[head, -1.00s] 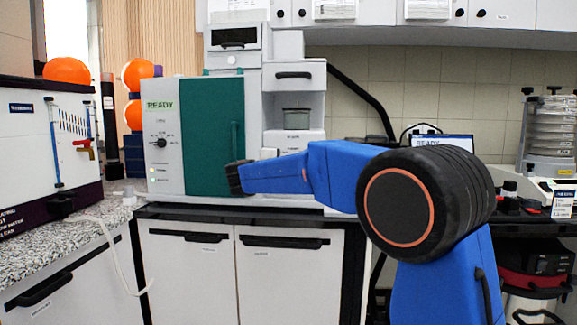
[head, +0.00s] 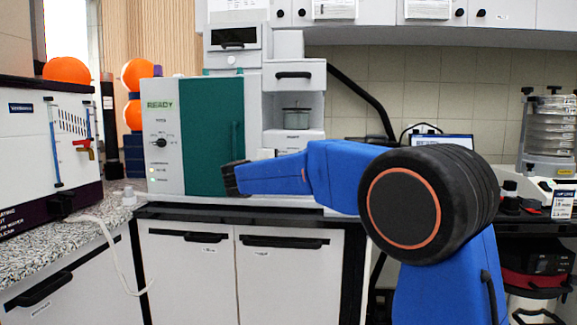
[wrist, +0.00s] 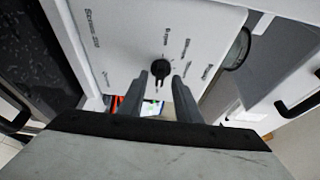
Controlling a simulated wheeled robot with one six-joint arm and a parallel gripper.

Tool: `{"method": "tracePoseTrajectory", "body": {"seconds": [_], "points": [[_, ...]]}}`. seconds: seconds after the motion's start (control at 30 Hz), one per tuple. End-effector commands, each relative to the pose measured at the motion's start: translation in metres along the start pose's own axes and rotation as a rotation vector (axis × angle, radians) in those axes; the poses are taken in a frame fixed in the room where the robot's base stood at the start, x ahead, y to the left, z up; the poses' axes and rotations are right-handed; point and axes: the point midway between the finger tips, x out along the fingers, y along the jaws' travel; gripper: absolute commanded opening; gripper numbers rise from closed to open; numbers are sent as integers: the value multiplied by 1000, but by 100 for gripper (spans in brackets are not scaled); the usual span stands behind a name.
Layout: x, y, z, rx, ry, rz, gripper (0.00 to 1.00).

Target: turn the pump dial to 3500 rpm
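In the wrist view a black dial (wrist: 160,68) with a pointer-like tab sits on a white panel (wrist: 120,40) with small printed labels around it, too blurred to read. My gripper (wrist: 160,76) is open, its two grey fingers on either side of the dial's lower part in the picture, with gaps on both sides. I cannot tell whether they touch it. In the head view my gripper is hidden. A black dial (head: 160,142) shows there on the white front of a machine with a green READY display (head: 160,105); I cannot tell whether it is the same dial.
A teal door (head: 212,150) is right of that dial in the head view. A granite counter (head: 60,240) with a white box unit (head: 25,140) stands at the left. A sieve stack (head: 552,130) stands at the right. Drawers with black handles (wrist: 297,107) edge the wrist view.

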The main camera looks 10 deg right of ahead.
Motion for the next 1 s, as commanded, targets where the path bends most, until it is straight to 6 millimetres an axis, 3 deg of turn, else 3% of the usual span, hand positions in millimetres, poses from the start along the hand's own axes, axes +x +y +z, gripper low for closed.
{"method": "tracePoseTrajectory", "body": {"seconds": [0.6,0.8,1.0], "points": [[-121,0,1,0,-4,1,30],[-148,1,0,0,-2,1,30],[-158,1,0,0,-1,1,30]]}}
